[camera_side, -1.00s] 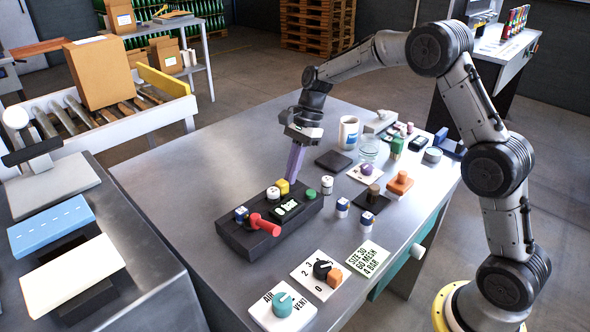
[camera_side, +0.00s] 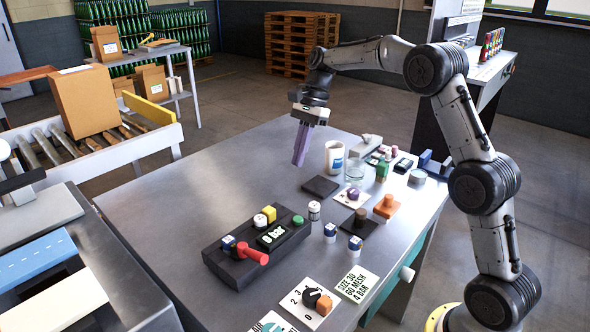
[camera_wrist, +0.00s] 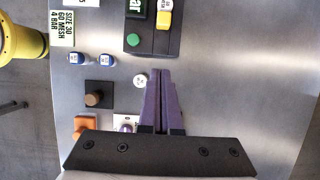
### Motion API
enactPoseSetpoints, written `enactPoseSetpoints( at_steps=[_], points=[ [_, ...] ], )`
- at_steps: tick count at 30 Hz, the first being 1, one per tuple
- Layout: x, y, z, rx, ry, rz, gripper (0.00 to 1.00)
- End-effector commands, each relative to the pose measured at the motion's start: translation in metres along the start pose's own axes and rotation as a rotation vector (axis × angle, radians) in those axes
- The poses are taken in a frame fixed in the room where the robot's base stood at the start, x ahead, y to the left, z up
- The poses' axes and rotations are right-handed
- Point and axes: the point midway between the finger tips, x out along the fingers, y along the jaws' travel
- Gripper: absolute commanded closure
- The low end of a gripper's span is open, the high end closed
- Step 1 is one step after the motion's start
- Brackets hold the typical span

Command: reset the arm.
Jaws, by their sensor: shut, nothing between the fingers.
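My gripper (camera_side: 298,162) has long purple fingers pressed together with nothing between them. It hangs above the table, behind the black control box (camera_side: 222,265) and clear of it. In the wrist view the shut fingers (camera_wrist: 160,76) point toward the area beside the box (camera_wrist: 152,48). The box carries a red handle (camera_side: 252,254), a yellow block (camera_side: 269,213), a green button (camera_side: 298,220) and a small lit display (camera_side: 271,236). The fingers touch nothing that I can see.
A white mug (camera_side: 334,157), a glass (camera_side: 355,172) and a dark square pad (camera_side: 320,187) stand right of my gripper. Small blue-and-white blocks (camera_side: 330,231), an orange piece (camera_side: 387,207) and a dial plate (camera_side: 311,301) lie nearer. The table's left side (camera_side: 190,195) is bare.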

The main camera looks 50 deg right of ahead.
Motion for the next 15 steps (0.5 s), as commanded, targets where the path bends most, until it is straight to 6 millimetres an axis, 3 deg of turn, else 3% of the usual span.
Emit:
enactPoseSetpoints(
  at_steps=[12,15],
  points=[
    [-0.0045,0.0002,0.0001,0.0,0.0,0.001,1.0],
    [-0.011,0.0003,0.0095,-0.019,0.006,-0.012,1.0]
  ],
)
